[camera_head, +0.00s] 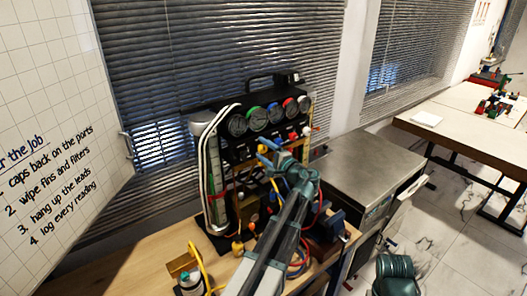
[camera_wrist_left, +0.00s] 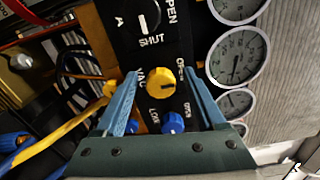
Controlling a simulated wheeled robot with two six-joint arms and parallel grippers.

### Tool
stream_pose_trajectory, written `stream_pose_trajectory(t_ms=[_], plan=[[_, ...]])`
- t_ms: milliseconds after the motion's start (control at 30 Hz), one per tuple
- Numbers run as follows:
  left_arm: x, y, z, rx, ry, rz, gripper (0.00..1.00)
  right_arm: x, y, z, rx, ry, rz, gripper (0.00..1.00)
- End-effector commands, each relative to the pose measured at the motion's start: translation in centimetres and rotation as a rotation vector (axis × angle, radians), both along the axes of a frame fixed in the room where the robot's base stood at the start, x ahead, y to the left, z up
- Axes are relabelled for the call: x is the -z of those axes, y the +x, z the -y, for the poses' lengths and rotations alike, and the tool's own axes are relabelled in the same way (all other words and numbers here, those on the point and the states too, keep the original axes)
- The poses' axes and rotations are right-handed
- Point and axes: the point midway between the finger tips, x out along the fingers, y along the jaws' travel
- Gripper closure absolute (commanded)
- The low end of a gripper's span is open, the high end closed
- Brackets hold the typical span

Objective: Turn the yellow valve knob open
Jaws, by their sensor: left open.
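The yellow valve knob (camera_wrist_left: 162,82) sits on the black panel of the gauge rig, by a label that reads VAC, in the left wrist view. In the head view the yellow knob (camera_head: 262,149) is a small spot beside my gripper's blue fingers. My left gripper (camera_head: 267,152) is open and faces the panel. In the left wrist view its two blue fingers (camera_wrist_left: 160,75) show on either side of the knob, with gaps to it. I cannot tell how deep they reach around it.
A blue knob (camera_wrist_left: 172,121) lies just below the yellow one, between the fingers in the picture. Round gauges (camera_wrist_left: 238,55) line the right of the panel. Yellow hoses (camera_wrist_left: 60,130) run at the left. A steel-topped cabinet (camera_head: 365,170) stands right of the rig.

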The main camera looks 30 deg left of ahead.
Motion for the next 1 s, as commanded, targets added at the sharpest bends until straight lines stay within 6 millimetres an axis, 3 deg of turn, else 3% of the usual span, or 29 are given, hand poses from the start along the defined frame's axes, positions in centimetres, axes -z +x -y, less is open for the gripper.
stream_pose_trajectory(t_ms=[167,700,1000], plan=[[0.0,-0.4,1.0,0.002,0.001,-0.001,0.28,0.0,0.0,0.0,0.0,0.0,0.0,1.0],[0.0,-4.5,10.8,0.003,0.0,0.0,0.28,0.0,0.0,0.0,0.0,0.0,0.0,1.0],[0.0,-5.3,12.7,0.0,0.0,0.0,0.28,0.0,0.0,0.0,0.0,0.0,0.0,1.0]])
